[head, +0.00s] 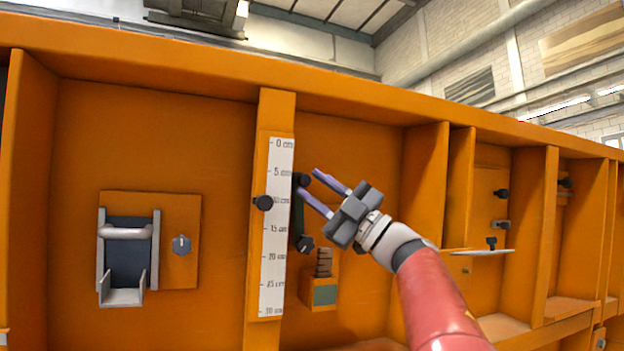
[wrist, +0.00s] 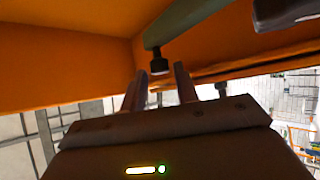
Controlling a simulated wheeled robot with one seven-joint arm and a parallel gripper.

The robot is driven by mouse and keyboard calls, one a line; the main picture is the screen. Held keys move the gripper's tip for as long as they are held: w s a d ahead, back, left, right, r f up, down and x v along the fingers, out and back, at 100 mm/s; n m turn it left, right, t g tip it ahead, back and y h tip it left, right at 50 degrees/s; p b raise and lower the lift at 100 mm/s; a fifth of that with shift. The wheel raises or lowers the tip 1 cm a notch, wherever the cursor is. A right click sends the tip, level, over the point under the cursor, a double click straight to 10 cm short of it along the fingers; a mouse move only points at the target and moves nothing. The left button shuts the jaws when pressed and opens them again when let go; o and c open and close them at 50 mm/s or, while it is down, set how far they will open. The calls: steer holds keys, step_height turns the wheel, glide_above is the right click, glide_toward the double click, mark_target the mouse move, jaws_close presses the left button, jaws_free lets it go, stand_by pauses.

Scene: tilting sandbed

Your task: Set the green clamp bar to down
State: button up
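The green clamp bar (head: 297,215) is a dark green strip, roughly vertical, beside the right edge of the scale post in the head view. A black knob (head: 304,180) sits at its upper end and another black knob (head: 305,243) at its lower end. My gripper (head: 309,182) is open, with its two purple fingers near the upper knob. In the wrist view the bar (wrist: 190,22) crosses the top, and a black knob (wrist: 159,64) at its end appears between the open fingers (wrist: 160,76). I cannot tell whether the fingers touch it.
A white centimetre scale (head: 277,225) with a black knob (head: 264,203) is on the orange post left of the bar. Below the bar is a small orange block (head: 318,282) with a dark spring-like piece. A roller bracket (head: 124,290) and grey dial (head: 181,244) stand further left.

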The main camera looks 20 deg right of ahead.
steer(key=shift+x, duration=0.8)
jaws_close()
